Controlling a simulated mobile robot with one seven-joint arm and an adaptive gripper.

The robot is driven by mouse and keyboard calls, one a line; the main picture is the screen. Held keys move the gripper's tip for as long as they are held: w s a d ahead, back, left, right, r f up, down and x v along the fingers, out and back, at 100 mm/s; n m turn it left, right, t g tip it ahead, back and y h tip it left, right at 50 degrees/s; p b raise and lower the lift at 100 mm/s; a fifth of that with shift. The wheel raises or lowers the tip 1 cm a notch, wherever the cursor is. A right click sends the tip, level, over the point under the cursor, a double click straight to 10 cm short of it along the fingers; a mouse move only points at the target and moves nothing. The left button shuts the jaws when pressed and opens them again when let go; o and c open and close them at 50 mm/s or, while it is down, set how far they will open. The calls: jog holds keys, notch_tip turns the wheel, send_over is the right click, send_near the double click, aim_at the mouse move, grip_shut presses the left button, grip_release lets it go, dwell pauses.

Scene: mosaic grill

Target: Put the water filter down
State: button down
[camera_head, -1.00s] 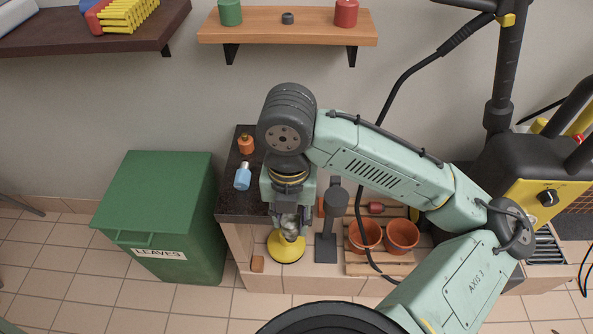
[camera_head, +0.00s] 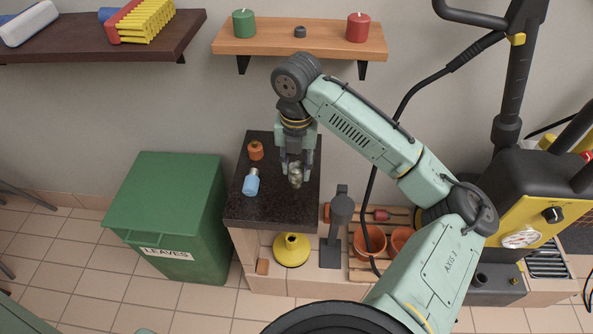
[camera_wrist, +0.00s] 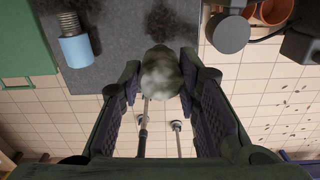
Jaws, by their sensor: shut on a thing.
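My gripper (camera_head: 296,166) is shut on a rounded, mottled grey-green thing, held between its fingertips, which I take to be the water filter (camera_head: 296,178). In the wrist view the filter (camera_wrist: 161,72) sits between the two dark finger pads (camera_wrist: 160,85). In both views it appears over the dark countertop (camera_head: 265,208), towards its right side in the head view. I cannot tell whether its underside touches the top. The fingers hide its sides.
A light-blue bottle (camera_head: 251,183) and an orange bottle (camera_head: 256,150) are on the countertop to the left. A yellow cone-shaped thing (camera_head: 291,250) and terracotta pots (camera_head: 367,243) stand below. A green bin (camera_head: 165,205) is left. The countertop's front left is bare.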

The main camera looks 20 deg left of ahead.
aim_at(296, 176)
notch_tip(296, 176, down, 3)
jog(key=shift+p, duration=0.3)
jog(key=shift+f+b, duration=0.4)
jog(key=shift+f, duration=0.2)
jog(key=c, duration=1.2)
grip_release()
jog(key=shift+r, duration=0.1)
notch_tip(296, 176, up, 13)
